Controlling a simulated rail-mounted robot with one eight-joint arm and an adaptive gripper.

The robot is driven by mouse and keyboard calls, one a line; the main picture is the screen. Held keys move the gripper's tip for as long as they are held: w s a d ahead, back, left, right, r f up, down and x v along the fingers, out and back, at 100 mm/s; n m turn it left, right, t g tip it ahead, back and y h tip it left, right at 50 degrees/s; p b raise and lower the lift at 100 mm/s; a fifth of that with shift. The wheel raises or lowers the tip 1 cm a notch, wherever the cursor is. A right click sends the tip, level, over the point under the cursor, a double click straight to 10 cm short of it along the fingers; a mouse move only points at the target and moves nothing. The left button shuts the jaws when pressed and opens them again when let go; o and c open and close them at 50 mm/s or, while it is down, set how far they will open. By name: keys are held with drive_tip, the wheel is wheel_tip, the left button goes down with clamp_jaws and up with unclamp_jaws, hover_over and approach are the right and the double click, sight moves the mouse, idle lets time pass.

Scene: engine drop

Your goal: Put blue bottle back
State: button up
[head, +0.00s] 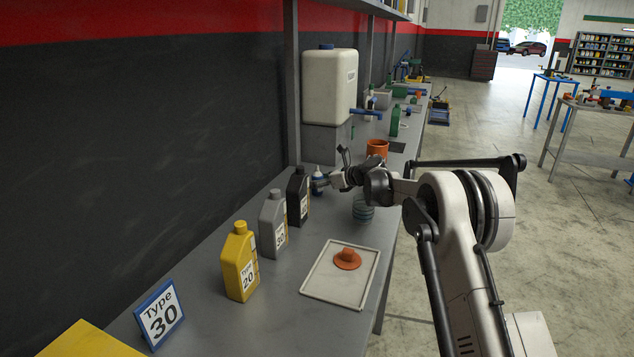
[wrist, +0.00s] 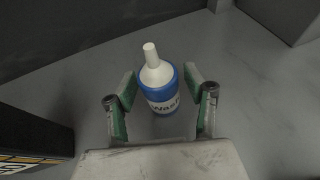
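The blue bottle (wrist: 160,85) has a white cone-shaped top and nozzle and a white label reading "Wash". It stands upright on the grey bench near the wall. In the head view the blue bottle (head: 317,182) is partly hidden by my gripper (head: 325,182). In the wrist view my gripper (wrist: 160,92) is open, with one green-padded finger on each side of the bottle. Narrow gaps seem to show between the pads and the bottle, but contact is hard to judge.
Black (head: 298,195), grey (head: 272,222) and yellow (head: 240,262) bottles stand left of my gripper. A tray (head: 325,290) with an orange funnel (head: 347,258) lies in front. A large white tank (head: 328,88) and an orange container (head: 377,149) stand behind.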

drive_tip(key=shift+p, duration=0.3)
drive_tip(key=v, duration=1.2)
drive_tip(key=shift+r, duration=0.1)
drive_tip(key=s+d+r+n+h, duration=0.2)
drive_tip(key=s+d+r+n, duration=0.15)
drive_tip(key=s, duration=0.65)
drive_tip(key=s+d+r+n+h, duration=0.2)
drive_tip(key=s+r+n, duration=0.3)
drive_tip(key=s, duration=0.4)
drive_tip(key=s+d+r+n+h, duration=0.2)
drive_tip(key=s+d+r+n, duration=0.15)
drive_tip(key=s, duration=0.65)
drive_tip(key=s+d+f+n+h, duration=0.2)
drive_tip(key=s+d+n, duration=0.1)
drive_tip(key=s, duration=0.6)
drive_tip(key=s+d+f+n+h, duration=0.1)
drive_tip(key=s+d+f+n, duration=0.2)
drive_tip(key=s, duration=0.7)
drive_tip(key=s+d+f+n+h, duration=0.2)
drive_tip(key=s+n, duration=0.4)
drive_tip(key=s, duration=0.4)
drive_tip(key=shift+d+f+h, duration=0.3)
drive_tip(key=shift+d+f, duration=0.4)
drive_tip(key=shift+d, duration=0.4)
